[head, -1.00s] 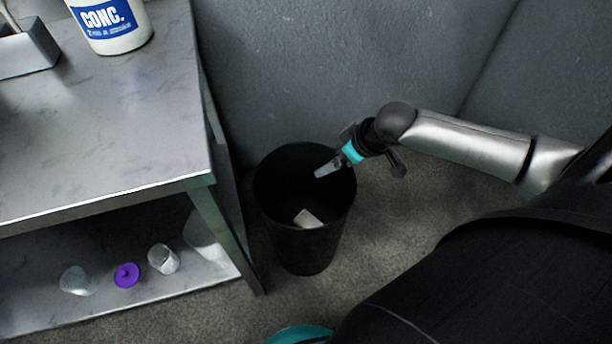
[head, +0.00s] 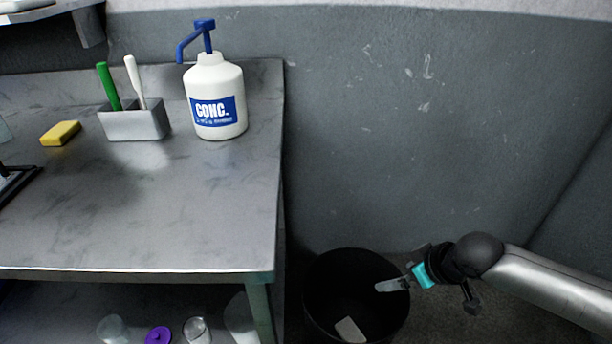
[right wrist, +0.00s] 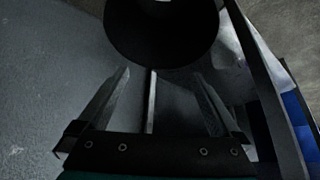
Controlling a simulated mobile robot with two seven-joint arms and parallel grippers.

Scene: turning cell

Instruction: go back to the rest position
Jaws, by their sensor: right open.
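My right gripper (head: 393,285) reaches in from the right in the head view, with its fingertips over the right part of the black bin's opening. In the right wrist view its two fingers (right wrist: 160,100) stand apart with nothing between them. The black bin (head: 318,307) stands on the floor to the right of the metal table, and it also shows at the top of the right wrist view (right wrist: 160,38). A pale flat piece (head: 350,330) lies inside the bin. My left gripper is in neither view.
The metal table (head: 150,225) carries a white pump bottle (head: 215,85), a grey holder (head: 137,124) with a green and a white handle, and a yellow sponge (head: 61,133). On its lower shelf are a purple lid (head: 158,336) and clear vessels. A grey wall (head: 430,130) stands behind.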

